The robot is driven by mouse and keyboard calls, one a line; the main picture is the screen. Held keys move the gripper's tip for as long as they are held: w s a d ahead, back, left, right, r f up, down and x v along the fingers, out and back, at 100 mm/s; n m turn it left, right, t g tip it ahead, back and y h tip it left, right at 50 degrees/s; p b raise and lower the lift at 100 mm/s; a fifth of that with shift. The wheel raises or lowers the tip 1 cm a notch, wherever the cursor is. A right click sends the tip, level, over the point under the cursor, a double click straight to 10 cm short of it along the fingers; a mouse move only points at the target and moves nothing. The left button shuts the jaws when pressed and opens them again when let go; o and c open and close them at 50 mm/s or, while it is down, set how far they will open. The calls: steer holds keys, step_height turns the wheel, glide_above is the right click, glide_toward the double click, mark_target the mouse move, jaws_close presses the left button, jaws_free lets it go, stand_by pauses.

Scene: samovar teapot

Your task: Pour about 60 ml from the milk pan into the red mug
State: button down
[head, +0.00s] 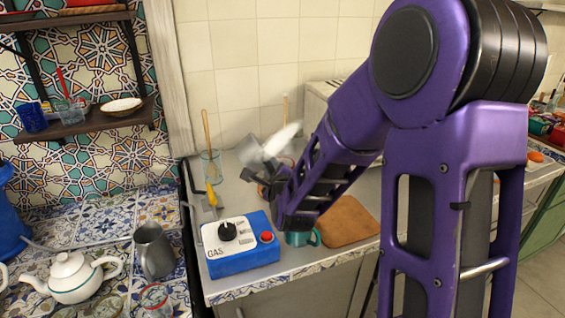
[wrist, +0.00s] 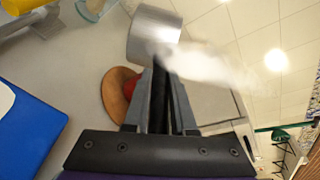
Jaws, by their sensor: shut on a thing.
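My gripper (head: 272,188) is raised over the counter and shut on what appears to be the handle of a grey metal pan (head: 250,152). In the wrist view the pan (wrist: 154,34) is beyond the fingertips (wrist: 160,72), and it looks tilted. A blurred white shape (head: 281,141) extends from the pan; it also shows in the wrist view (wrist: 208,68). I cannot tell whether it is milk or steam. A small red thing (wrist: 131,82) shows beside the fingers against a round brown piece. It may be the red mug, but most of it is hidden.
A blue box with a white GAS panel (head: 236,247) stands at the counter's front left. A teal mug (head: 303,239) and a wooden board (head: 346,222) are right of it. A glass with a wooden utensil (head: 210,164) stands behind. A white teapot (head: 72,277) and grey jug (head: 153,251) are lower left.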

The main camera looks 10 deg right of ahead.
steer(key=shift+d+r+m+p, duration=0.2)
steer(key=shift+r+m+p, duration=0.25)
steer(key=shift+p, duration=0.45)
steer(key=f+b, duration=0.2)
steer(key=b, duration=0.1)
steer(key=shift+a+n, duration=0.3)
steer(key=shift+n, duration=0.05)
steer(key=shift+s+a+f+n+t+h+b, duration=0.2)
steer(key=shift+a+n+h+b, duration=0.1)
steer(key=shift+a+n, duration=0.65)
steer(key=shift+s+a+f+n+t+h+b, duration=0.1)
steer(key=shift+a+f+n+t+h+b, duration=0.15)
steer(key=shift+a+n, duration=0.65)
steer(key=shift+s+a+f+n+t+h+b, duration=0.2)
steer(key=shift+a+n+b, duration=0.15)
steer(key=shift+a+n, duration=0.6)
